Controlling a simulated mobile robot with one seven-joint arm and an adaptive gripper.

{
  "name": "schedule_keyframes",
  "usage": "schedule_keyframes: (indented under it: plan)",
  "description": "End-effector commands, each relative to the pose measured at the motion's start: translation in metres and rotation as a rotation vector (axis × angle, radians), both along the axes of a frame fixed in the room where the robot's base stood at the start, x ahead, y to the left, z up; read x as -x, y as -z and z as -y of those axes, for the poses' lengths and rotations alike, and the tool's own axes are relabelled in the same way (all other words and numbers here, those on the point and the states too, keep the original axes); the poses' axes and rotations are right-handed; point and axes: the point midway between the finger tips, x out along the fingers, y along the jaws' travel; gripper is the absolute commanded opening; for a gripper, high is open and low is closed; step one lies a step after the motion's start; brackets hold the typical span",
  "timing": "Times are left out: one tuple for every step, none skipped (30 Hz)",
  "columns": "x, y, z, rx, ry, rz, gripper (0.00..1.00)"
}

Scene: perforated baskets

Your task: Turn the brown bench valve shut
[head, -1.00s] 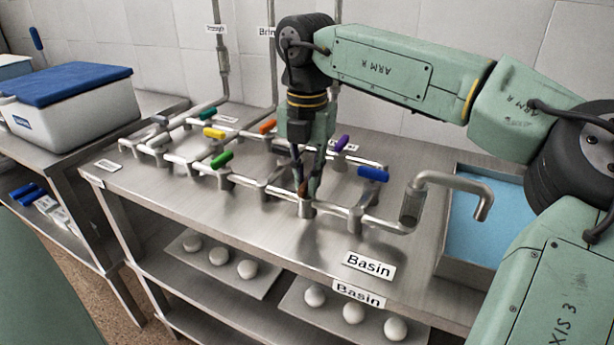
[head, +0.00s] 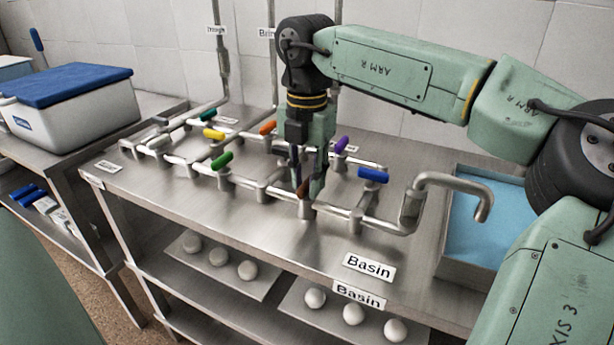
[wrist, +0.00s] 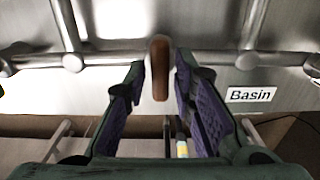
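The brown valve handle (head: 303,189) sits on the front pipe run of the bench, above a short metal valve body. In the wrist view the brown handle (wrist: 160,68) lies crosswise to the pipe, pointing toward the bench's front edge. My gripper (head: 306,192) points down at it. In the wrist view my gripper (wrist: 161,72) has its two purple-padded fingers on either side of the handle. A gap shows on the left; the right fingertip is very close, and I cannot tell whether it touches. The fingers partly hide the handle in the head view.
Blue (head: 373,175), purple (head: 341,144), green (head: 222,160), orange (head: 267,127) and yellow (head: 213,134) handles stand on nearby pipes. A curved spout (head: 465,185) reaches over a blue-lined basin (head: 480,240). The bench front by the Basin label (head: 369,267) is clear.

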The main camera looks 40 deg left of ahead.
Motion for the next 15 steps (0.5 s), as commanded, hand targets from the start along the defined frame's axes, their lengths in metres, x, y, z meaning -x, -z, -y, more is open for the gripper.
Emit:
schedule_keyframes:
  plan:
    - [0.0,0.0,0.0,0.0,0.0,0.0,0.29]
    - [0.0,0.0,0.0,0.0,0.0,0.0,0.31]
    - [0.0,0.0001,0.0,0.0,-0.001,0.0,0.34]
    - [0.0,0.0001,0.0,0.0,-0.001,0.0,0.34]
    - [0.0,0.0001,0.0,0.0,-0.001,0.0,0.34]
    - [0.0,0.0001,0.0,0.0,-0.001,0.0,0.34]
    - [0.0,0.0001,0.0,0.0,-0.001,0.0,0.34]
    - [0.0,0.0001,0.0,0.0,-0.001,0.0,0.34]
    - [0.0,0.0001,0.0,0.0,-0.001,0.0,0.34]
    - [0.0,0.0001,0.0,0.0,-0.001,0.0,0.34]
    - [-0.0001,-0.0001,0.0,0.0,-0.001,0.0,0.34]
    - [-0.0001,-0.001,-0.0001,0.0,-0.001,0.0,0.34]
    - [0.0,-0.0022,-0.0003,-0.001,-0.001,0.0,0.34]
    - [-0.0001,-0.0042,-0.0004,-0.001,-0.001,0.001,0.34]
    - [-0.0001,-0.0078,-0.0005,-0.001,-0.001,0.001,0.34]
